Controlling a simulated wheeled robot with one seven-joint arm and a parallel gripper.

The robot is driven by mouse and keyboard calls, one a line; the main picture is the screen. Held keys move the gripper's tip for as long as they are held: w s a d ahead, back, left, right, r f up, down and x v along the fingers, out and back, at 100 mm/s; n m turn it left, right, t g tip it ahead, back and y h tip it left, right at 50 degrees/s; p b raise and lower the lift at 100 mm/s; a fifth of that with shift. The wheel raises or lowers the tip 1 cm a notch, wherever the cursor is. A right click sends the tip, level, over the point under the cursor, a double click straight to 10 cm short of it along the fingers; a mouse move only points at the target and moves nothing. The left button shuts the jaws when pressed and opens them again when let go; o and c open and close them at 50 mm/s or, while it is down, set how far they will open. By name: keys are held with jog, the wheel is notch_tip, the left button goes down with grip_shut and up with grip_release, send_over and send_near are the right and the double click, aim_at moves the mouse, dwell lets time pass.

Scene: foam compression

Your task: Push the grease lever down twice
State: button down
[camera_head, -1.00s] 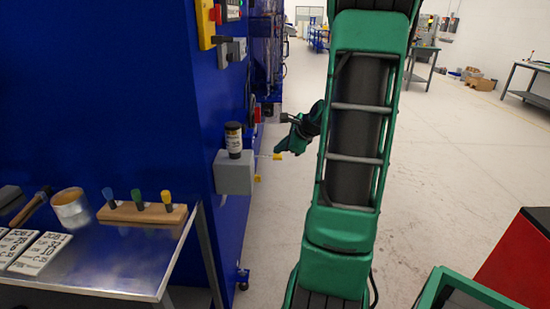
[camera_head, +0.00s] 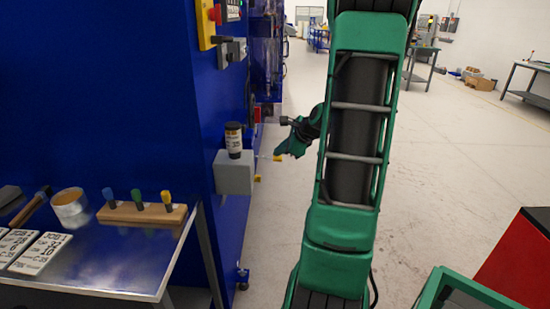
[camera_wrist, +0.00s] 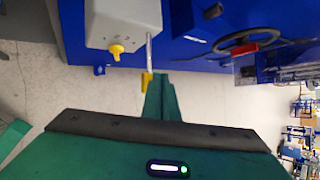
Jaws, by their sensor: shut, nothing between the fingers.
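The grease lever (camera_head: 265,157) is a thin light rod with a yellow end, sticking out to the right from a grey box (camera_head: 235,173). A dark canister (camera_head: 233,140) with a label stands on the box. My gripper (camera_head: 278,154) is shut and empty, right at the lever's yellow end and partly covering it. In the wrist view, the rod (camera_wrist: 149,50) ends in a yellow grip (camera_wrist: 147,79) directly beside my closed fingertips (camera_wrist: 160,80). I cannot tell whether they touch. A yellow knob (camera_wrist: 116,50) shows on the box.
The blue cabinet (camera_head: 130,90) carries the box and controls above it. A metal table (camera_head: 110,262) at left holds a wooden rack (camera_head: 140,213), a tin (camera_head: 70,208) and plates. A red cabinet (camera_head: 520,265) stands at right. The floor between is open.

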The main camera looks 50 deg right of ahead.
jog(key=shift+f, duration=0.85)
dwell(0.8)
jog(key=shift+r, duration=0.1)
dwell(0.5)
jog(key=shift+r, duration=1.65)
notch_tip(320, 180, up, 5)
jog(key=shift+r, duration=0.1)
dwell(0.6)
